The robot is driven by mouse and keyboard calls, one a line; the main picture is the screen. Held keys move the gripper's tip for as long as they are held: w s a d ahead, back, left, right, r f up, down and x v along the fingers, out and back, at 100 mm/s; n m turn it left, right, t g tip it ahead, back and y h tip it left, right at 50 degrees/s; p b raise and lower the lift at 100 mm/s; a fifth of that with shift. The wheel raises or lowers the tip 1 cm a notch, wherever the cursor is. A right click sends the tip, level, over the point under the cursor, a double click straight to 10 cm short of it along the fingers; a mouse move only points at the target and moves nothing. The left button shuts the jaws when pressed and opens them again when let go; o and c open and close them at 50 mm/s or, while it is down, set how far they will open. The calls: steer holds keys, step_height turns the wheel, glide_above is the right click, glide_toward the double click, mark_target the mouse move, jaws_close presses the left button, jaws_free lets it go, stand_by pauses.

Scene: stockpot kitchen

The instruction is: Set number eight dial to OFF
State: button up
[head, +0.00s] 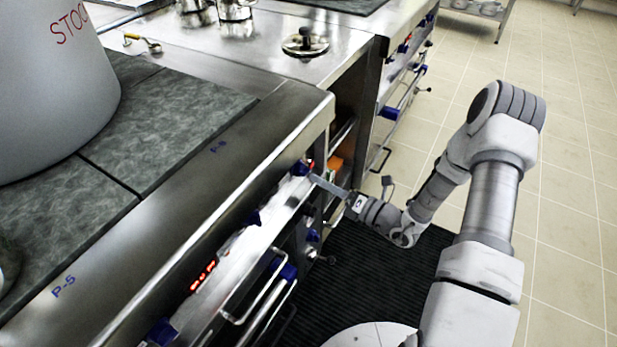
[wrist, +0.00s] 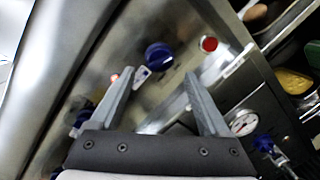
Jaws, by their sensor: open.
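A blue dial (wrist: 158,56) sits on the steel stove front in the wrist view, just beyond and between my fingertips. A small white and blue tag (wrist: 141,77) is beside it, too small to read. In the head view my gripper (head: 314,179) is close to the dial; contact cannot be told. The dial's setting is not readable.
A red light (wrist: 209,43) is right of the dial and a round gauge (wrist: 244,122) is lower right. A large stockpot (head: 55,95) stands on the stove. The floor at right is clear.

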mark_target(307, 174)
steer(key=shift+b+x, duration=0.4)
steer(key=shift+x, duration=2.3)
jaws_close()
